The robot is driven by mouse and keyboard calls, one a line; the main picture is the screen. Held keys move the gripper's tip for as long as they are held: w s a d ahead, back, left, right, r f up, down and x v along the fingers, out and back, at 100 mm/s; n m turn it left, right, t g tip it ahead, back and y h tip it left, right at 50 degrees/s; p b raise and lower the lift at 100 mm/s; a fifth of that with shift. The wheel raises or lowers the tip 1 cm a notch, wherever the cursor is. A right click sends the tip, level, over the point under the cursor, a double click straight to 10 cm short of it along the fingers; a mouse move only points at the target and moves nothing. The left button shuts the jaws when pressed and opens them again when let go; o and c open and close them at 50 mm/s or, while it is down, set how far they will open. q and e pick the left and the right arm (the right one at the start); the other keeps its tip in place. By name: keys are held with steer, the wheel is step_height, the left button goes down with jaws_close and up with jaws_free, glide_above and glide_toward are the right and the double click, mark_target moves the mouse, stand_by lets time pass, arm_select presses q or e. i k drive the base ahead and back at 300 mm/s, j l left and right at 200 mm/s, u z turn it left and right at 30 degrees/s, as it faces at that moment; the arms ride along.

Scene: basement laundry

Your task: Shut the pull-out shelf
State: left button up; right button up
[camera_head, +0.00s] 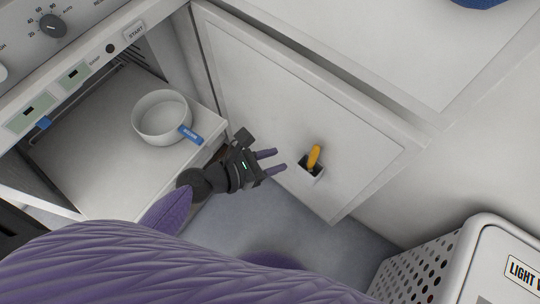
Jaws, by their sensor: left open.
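The pull-out shelf (75,152) is a pale flat board at the left. It stands out from below a machine's control panel. A white round pan (162,115) with a blue handle sits near its right end. My left gripper (275,161) is just right of the shelf's front corner, with its two purple fingers apart and nothing between them. The fingers point right, away from the shelf. I cannot tell whether the gripper's body touches the shelf edge. My right gripper is out of the picture.
A white cabinet door (270,95) stands right of the shelf, with a small holder (311,172) and a yellow-handled item (314,157) on it. A perforated white hamper (432,264) is at lower right. Grey floor (235,228) shows below the gripper.

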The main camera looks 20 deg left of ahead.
mark_target(96, 155)
steer(key=u, duration=1.65)
